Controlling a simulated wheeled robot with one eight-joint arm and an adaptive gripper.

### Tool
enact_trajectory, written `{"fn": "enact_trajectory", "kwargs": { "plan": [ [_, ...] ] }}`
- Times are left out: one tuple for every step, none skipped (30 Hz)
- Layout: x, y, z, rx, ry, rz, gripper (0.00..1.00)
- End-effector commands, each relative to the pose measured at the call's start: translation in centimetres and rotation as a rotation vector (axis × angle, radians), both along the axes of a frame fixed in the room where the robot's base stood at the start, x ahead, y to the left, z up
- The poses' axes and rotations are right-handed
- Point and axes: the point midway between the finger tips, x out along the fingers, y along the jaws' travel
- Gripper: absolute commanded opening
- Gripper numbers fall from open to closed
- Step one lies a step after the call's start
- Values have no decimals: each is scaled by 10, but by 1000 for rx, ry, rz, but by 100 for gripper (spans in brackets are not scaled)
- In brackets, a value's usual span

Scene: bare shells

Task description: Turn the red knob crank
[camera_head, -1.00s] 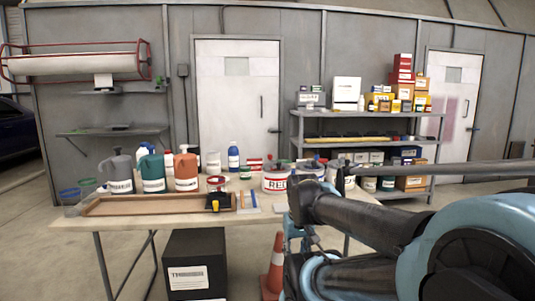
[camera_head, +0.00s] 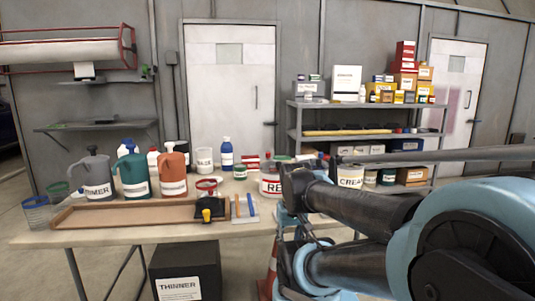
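I cannot make out a red knob crank in this view. A rack with red tube frame (camera_head: 128,40) holds a large pale roll (camera_head: 60,53) on the wall at the upper left; a small green and dark part (camera_head: 148,72) sits by its right end, too small to identify. My arm fills the lower right, with dark links and blue joint covers in front of the table's right end. No gripper fingers can be made out.
A work table (camera_head: 110,237) spans the front, with jugs, cans and a shallow wooden tray (camera_head: 125,224). A black THINNER box (camera_head: 186,268) and an orange cone (camera_head: 267,280) stand below. A stocked shelf unit (camera_head: 345,104) stands behind right. Open floor lies left.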

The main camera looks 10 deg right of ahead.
Motion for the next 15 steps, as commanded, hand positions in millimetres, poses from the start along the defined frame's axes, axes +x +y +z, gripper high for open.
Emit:
{"fn": "enact_trajectory", "kwargs": {
  "plan": [
    [-4, 0, 4, 0, -6, 2, 40],
    [-7, 0, 7, -1, -10, 5, 40],
    [-6, 0, 10, -2, -10, 13, 40],
    [-3, 0, 14, -4, -9, 22, 40],
    [0, 0, 20, -6, -7, 33, 40],
    [6, 0, 28, -10, -4, 52, 40],
    [11, 0, 36, -13, -2, 70, 40],
    [18, 0, 44, -17, 1, 90, 40],
    [26, 0, 57, -22, 6, 121, 40],
    [33, 0, 67, -26, 9, 147, 40],
    [40, 1, 77, -31, 13, 174, 40],
    [51, 1, 91, -36, 19, 211, 40],
    [59, 1, 102, -41, 23, 240, 40],
    [67, 1, 112, -45, 27, 267, 40],
    [78, 1, 125, -51, 32, 304, 40]
  ]
}}
